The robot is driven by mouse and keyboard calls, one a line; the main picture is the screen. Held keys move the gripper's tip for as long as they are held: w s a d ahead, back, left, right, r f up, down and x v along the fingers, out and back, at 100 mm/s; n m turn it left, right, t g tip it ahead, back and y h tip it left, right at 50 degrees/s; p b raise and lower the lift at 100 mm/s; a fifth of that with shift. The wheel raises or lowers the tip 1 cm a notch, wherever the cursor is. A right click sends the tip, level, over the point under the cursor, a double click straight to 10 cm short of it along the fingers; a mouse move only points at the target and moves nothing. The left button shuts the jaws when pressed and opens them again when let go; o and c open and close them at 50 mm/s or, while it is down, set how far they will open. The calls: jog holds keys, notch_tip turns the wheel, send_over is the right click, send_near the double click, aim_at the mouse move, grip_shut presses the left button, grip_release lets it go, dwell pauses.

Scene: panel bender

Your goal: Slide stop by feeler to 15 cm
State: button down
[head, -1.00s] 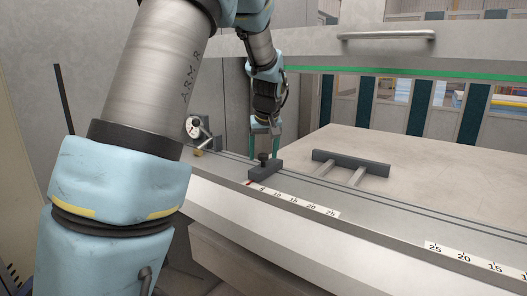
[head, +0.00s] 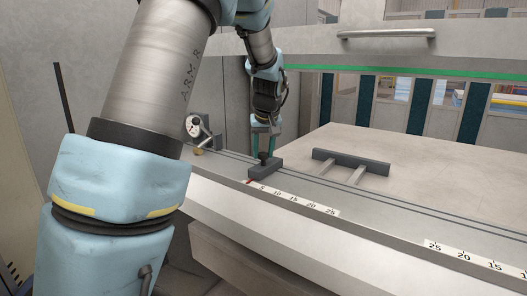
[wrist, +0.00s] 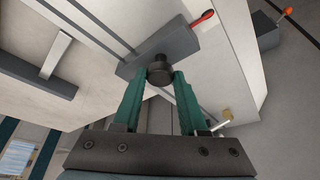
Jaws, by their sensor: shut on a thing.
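The stop (head: 267,168) is a dark grey block on the rail with a black knob (head: 263,157) on top. In the wrist view the stop (wrist: 185,47) lies beyond my fingertips and the knob (wrist: 160,72) sits between them. My gripper (head: 264,152) is shut on the knob from above, its green fingers on either side. A red pointer (head: 249,183) shows at the low-number end of the white scale (head: 290,199), left of the 5. It also shows in the wrist view (wrist: 202,19). A dial gauge (head: 193,126), with a brass tip (head: 198,151) below it, stands left of the stop.
A dark bar on two rods (head: 350,165) lies right of the stop, above the pale table (head: 430,165). The grooved rail (head: 390,213) is clear to the right. A second scale (head: 465,259) is at lower right. A grey wall stands behind my gripper.

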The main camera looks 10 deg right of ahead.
dwell(0.8)
jog(key=s+d+b, duration=0.1)
jog(key=s+d, duration=0.9)
jog(key=s, duration=0.1)
jog(key=shift+d, duration=0.2)
jog(key=shift+c, duration=2.2)
grip_release()
jog(key=b+v, duration=0.1)
jog(key=v, duration=0.9)
jog(key=shift+r+b, duration=0.3)
jog(key=shift+r, duration=0.05)
jog(key=shift+s, duration=0.15)
